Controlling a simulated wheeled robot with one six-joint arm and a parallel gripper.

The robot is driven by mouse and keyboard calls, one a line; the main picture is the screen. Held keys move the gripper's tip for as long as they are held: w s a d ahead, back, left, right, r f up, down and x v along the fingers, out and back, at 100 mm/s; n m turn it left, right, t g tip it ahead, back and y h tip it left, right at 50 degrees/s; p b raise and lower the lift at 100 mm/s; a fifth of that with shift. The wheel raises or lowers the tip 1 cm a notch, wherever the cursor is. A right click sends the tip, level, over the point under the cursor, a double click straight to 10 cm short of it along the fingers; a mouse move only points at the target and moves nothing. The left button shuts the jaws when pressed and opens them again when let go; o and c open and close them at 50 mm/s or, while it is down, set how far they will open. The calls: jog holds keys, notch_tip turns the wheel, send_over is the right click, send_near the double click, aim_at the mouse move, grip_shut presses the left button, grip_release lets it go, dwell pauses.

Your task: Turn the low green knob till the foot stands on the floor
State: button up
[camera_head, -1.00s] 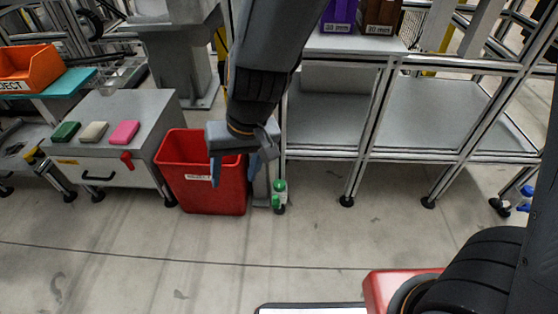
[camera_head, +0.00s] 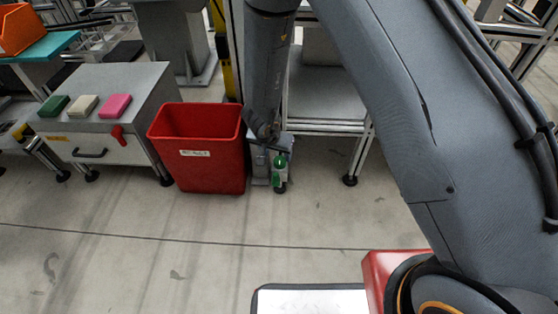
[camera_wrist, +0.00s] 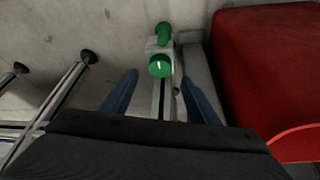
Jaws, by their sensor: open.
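A low green knob (camera_wrist: 160,65) with a pale mark on its face sits on a light bracket at the lower end of a metal post. A second green part (camera_wrist: 163,30) is just beyond it. The green knob also shows in the head view (camera_head: 280,160), right of the red bin. A dark foot (camera_head: 281,188) is below it; I cannot tell whether it touches the floor. My gripper (camera_wrist: 160,77) is open and empty, one blue finger each side of the knob's line, apparently short of it. In the head view my arm largely hides the gripper.
The red bin (camera_head: 199,184) stands close to the left of the knob. A grey cabinet (camera_head: 110,130) with green, beige and pink blocks is farther left. A rack leg (camera_head: 360,155) stands to the right. The floor in front is clear.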

aim_at(280, 161)
jog(key=b+x, duration=0.4)
jog(key=x, duration=0.3)
jog(key=c, duration=1)
jog(key=shift+c, duration=0.2)
